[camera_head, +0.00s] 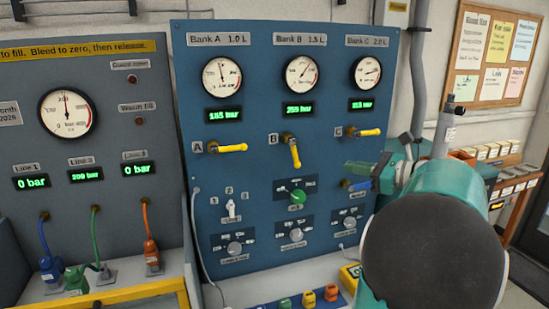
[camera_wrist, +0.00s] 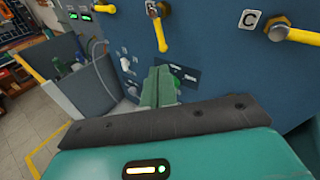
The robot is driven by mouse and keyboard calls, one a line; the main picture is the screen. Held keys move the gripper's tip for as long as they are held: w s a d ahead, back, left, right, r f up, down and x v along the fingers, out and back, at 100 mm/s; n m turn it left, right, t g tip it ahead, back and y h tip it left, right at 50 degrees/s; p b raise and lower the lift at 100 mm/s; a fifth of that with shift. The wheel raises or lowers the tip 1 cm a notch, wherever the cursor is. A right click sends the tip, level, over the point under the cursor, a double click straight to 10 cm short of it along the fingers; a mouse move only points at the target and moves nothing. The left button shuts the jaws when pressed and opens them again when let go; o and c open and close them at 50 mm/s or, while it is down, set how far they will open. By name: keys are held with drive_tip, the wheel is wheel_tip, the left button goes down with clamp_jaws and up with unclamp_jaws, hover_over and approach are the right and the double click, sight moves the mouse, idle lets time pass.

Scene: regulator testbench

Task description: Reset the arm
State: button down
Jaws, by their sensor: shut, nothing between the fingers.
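My gripper (camera_head: 352,165) is in front of the right part of the blue regulator panel (camera_head: 255,165), below the yellow Bank C lever. Its green fingers also show in the wrist view (camera_wrist: 159,72), pressed together with nothing between them. They point toward the panel area with the green knob (camera_head: 297,196). I cannot tell the exact gap to the panel, but no contact shows. My teal arm fills the lower right of the head view and hides part of the bench. A blue lever (camera_head: 357,185) shows just below the fingers.
Yellow levers A (camera_head: 232,148), B (camera_head: 295,156) and C (camera_head: 369,132) stick out from the panel; B hangs down, A and C lie sideways. Hoses (camera_head: 150,248) plug into the left panel. A yellow rail (camera_head: 130,292) runs low at left. A corkboard (camera_head: 492,55) hangs at right.

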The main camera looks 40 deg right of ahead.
drive_tip(key=w+a+f+n+g+y, duration=0.15)
drive_tip(key=a+n, duration=0.25)
drive_tip(key=a, duration=0.4)
drive_tip(key=a+f+n+g, duration=0.2)
drive_tip(key=a+n+g, duration=0.1)
drive_tip(key=a, duration=0.5)
drive_tip(key=w+a+f+n+g+y, duration=0.1)
drive_tip(key=a+f+n+g, duration=0.2)
drive_tip(key=a, duration=0.5)
drive_tip(key=s+a+f+n+g+h, duration=0.1)
drive_tip(key=s+a+f+n+h, duration=0.2)
drive_tip(key=s+a+n, duration=0.3)
drive_tip(key=s+a+f+n+g+h, duration=0.2)
drive_tip(key=s+a+f+n+h, duration=0.2)
drive_tip(key=a+n, duration=0.6)
drive_tip(key=s+f+n, duration=0.1)
drive_tip(key=n, duration=0.3)
drive_tip(key=shift+s+a+f+n, duration=0.25)
drive_tip(key=shift+s+f+n, duration=0.05)
drive_tip(key=shift+s+f, duration=0.1)
